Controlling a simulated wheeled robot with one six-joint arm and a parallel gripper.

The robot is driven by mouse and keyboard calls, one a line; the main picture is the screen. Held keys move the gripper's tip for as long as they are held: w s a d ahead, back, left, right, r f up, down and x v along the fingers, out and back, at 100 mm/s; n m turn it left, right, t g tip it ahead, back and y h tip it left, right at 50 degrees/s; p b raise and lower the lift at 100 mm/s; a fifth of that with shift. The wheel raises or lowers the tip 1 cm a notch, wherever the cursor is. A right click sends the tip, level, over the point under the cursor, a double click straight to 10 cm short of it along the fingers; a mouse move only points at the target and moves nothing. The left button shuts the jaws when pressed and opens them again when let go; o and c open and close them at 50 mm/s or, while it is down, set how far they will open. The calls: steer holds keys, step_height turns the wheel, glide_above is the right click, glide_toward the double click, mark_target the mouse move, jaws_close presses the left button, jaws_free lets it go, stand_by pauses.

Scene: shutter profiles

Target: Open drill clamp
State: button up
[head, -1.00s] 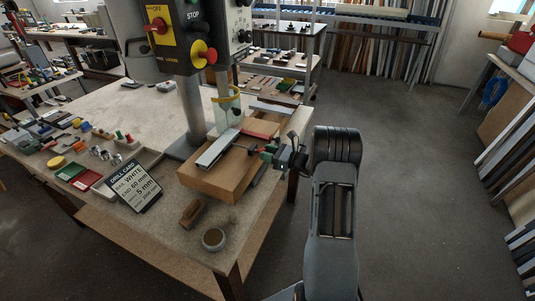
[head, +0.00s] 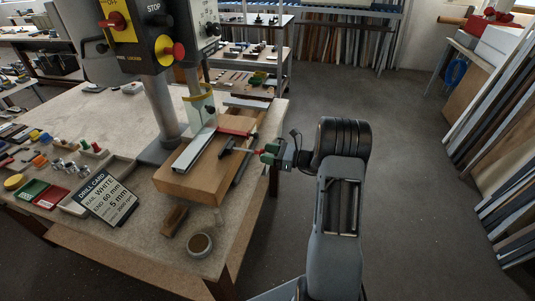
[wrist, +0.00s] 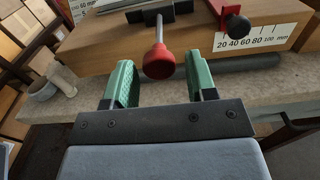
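The drill clamp (head: 227,147) is a dark piece with a rod on the wooden block beneath the drill press. In the wrist view its red knob (wrist: 158,63) on a metal rod points toward me, between and slightly beyond the fingertips. My gripper (head: 264,152) is at the block's right side, level with the clamp. In the wrist view my gripper (wrist: 159,80) has its two green fingers wide apart, with visible gaps on both sides of the knob. A white rail (head: 194,150) lies on the block (head: 190,182); the wrist view shows only part of the clamp.
A red lever with a dark ball end (wrist: 238,25) is right of the knob. A millimetre scale (wrist: 262,38) is on the block's face. Floor right of my arm is clear.

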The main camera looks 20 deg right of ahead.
steer(key=shift+o, duration=0.6)
steer(key=shift+a, duration=0.1)
steer(key=b+v, duration=0.2)
steer(key=v, duration=1.1)
steer(key=shift+s+d+b, duration=0.2)
steer(key=shift+d+b, duration=0.1)
steer(key=shift+b, duration=0.1)
